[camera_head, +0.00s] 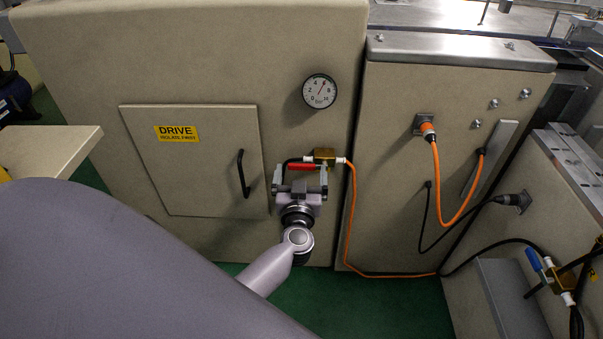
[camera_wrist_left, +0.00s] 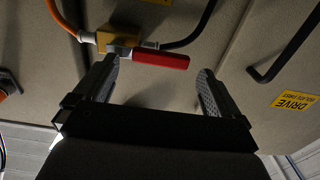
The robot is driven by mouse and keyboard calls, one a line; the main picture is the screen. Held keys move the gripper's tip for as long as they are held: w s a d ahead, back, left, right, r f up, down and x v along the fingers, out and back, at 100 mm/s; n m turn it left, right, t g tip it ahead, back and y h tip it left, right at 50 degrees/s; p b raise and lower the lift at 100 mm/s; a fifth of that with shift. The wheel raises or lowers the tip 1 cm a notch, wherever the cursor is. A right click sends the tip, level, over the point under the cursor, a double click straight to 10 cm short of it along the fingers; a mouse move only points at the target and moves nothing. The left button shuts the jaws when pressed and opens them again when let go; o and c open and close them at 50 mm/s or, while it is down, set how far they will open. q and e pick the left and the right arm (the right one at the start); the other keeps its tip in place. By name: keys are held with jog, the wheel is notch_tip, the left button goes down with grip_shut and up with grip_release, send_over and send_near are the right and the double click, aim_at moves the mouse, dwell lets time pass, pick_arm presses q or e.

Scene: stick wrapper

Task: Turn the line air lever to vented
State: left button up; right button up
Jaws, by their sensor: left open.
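The line air lever (camera_head: 302,166) is a red handle on a small brass valve (camera_head: 325,154) on the beige cabinet front, below the gauge. The lever lies roughly level, along the line of the hoses. In the left wrist view the red lever (camera_wrist_left: 160,59) extends right from the brass valve body (camera_wrist_left: 118,42). My left gripper (camera_head: 300,182) is open and empty, just below the lever in the head view. In the wrist view its fingers (camera_wrist_left: 157,76) are spread to either side of the lever, near their tips. I cannot tell whether they touch it. My right gripper is not in view.
A round bar gauge (camera_head: 319,91) is above the valve. A DRIVE door (camera_head: 190,165) with a black handle (camera_head: 243,174) is to the left. An orange hose (camera_head: 349,220) runs down from the valve. A blue-levered valve (camera_head: 537,266) is at the lower right.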

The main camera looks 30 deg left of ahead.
pick_arm(q)
jog(key=shift+w+a, duration=0.35)
jog(key=shift+w, duration=0.25)
